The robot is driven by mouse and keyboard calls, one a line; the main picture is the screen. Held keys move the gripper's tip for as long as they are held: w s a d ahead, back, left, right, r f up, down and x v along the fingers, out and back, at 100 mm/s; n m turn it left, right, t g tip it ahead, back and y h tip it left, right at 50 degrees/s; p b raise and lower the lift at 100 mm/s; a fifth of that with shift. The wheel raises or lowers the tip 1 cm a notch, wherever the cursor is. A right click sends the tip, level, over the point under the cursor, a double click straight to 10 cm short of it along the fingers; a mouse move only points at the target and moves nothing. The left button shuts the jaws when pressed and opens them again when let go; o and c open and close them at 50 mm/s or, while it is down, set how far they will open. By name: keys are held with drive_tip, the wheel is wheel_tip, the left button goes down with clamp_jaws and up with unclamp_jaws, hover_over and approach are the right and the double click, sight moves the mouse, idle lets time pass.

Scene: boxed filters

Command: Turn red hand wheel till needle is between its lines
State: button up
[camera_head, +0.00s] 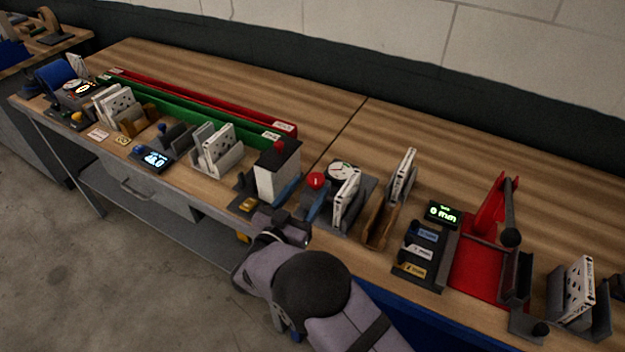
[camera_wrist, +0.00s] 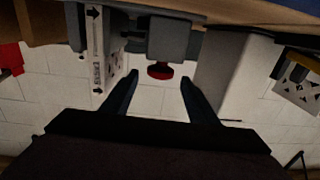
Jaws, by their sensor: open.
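The red hand wheel (camera_head: 316,180) sits beside a round white dial gauge (camera_head: 343,170) near the middle of the bench. The gauge's needle and lines are too small to read. My gripper (camera_head: 290,232) is at the front edge of the bench, below and left of the wheel in the head view. In the wrist view, which looks upside down, my gripper (camera_wrist: 159,80) is open with its two dark fingers apart. The red wheel (camera_wrist: 160,72) shows between the fingertips, beyond them, on a grey mount. I see no contact.
A white box with a red top (camera_head: 279,175) stands left of the wheel. A boxed filter (camera_head: 347,198) stands upright just right of it. Further right are a wooden holder (camera_head: 382,225) and a red fixture (camera_head: 478,270).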

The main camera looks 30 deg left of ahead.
sight(312, 184)
drive_tip(key=shift+w+a+p, duration=0.1)
drive_tip(key=shift+w+p, duration=0.3)
drive_tip(key=shift+w, duration=1.25)
drive_tip(key=c, duration=1)
drive_tip(key=shift+f, duration=0.1)
drive_tip(key=shift+h+b, duration=0.3)
drive_tip(key=shift+b, duration=0.35)
